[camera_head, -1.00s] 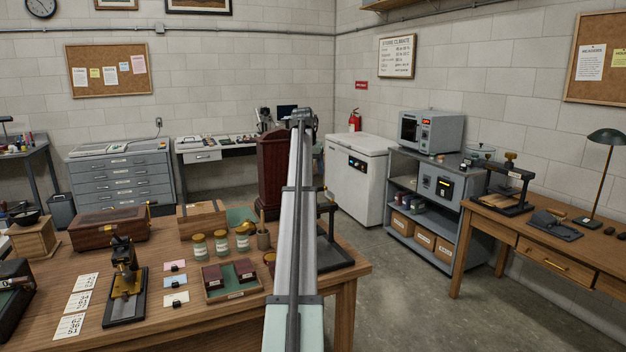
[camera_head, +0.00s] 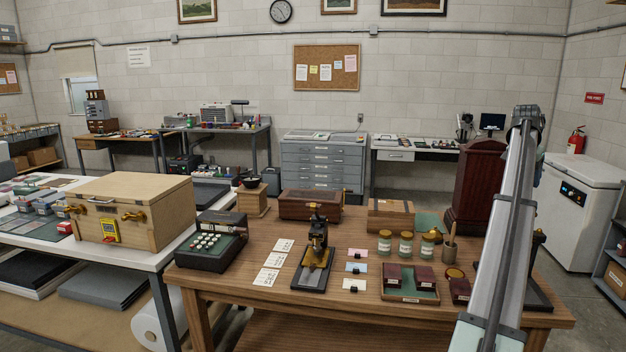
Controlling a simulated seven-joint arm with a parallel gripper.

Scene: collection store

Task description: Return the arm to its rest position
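My arm (camera_head: 503,235) rises from the bottom edge at the right of the picture. Its long grey link slants up to a dark joint (camera_head: 527,118) in front of the back wall. No gripper fingers show beyond that joint, so I cannot see whether my gripper holds anything. The arm covers part of the right end of the wooden table (camera_head: 235,277) and part of a dark stand there.
The wooden table bears a black-and-brass press (camera_head: 317,258), several green-labelled jars (camera_head: 406,243) and a tray of dark red boxes (camera_head: 411,296). A pale wooden case (camera_head: 130,212) stands on the white table at left. A white chest freezer (camera_head: 578,212) stands at right.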

